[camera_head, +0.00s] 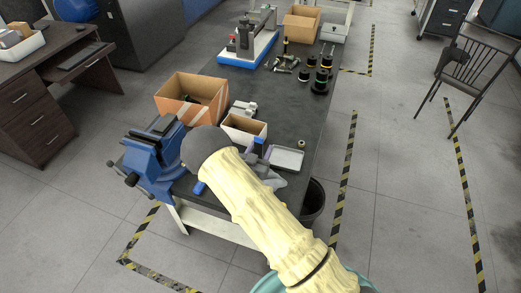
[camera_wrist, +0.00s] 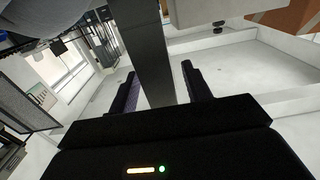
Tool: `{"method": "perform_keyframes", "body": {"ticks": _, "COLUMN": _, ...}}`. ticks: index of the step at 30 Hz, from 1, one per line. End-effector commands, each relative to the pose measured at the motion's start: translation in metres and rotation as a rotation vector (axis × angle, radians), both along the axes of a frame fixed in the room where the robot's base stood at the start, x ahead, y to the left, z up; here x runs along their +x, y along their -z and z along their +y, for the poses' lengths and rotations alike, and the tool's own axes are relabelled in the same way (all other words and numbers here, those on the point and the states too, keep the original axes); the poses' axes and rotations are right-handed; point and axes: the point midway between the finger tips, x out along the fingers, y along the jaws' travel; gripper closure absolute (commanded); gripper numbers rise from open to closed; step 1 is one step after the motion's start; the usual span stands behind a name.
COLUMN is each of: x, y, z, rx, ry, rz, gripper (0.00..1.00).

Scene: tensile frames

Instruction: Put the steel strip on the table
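In the wrist view my gripper (camera_wrist: 160,82) shows two dark fingers standing apart. A flat grey bar (camera_wrist: 152,45), which looks like the steel strip, runs from the top edge down between them. Narrow gaps show on both sides of the bar, so the fingers do not look closed on it. The bar's far end is out of the frame and its near end is hidden by the gripper's body. In the head view my cream-coloured arm hides most of the gripper, and I cannot make out the strip there. The long dark table (camera_head: 288,103) runs away from me.
A blue vise (camera_head: 152,160) stands at the table's near left corner. Dark cylinders (camera_head: 321,80) and a blue-based machine (camera_head: 247,48) stand farther back. Bare tabletop shows along the right side.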

Motion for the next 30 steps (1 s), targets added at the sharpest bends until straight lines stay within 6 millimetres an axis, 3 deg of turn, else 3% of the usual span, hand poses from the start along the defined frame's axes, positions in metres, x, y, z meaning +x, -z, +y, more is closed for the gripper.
{"method": "perform_keyframes", "body": {"ticks": 11, "x": -0.002, "y": -0.004, "z": 0.001, "rx": 0.0, "ry": -0.001, "rz": 0.001, "gripper": 0.52}}
{"method": "perform_keyframes", "body": {"ticks": 30, "x": -0.105, "y": -0.002, "z": 0.04, "rx": 0.0, "ry": -0.004, "rz": 0.001, "gripper": 0.52}}
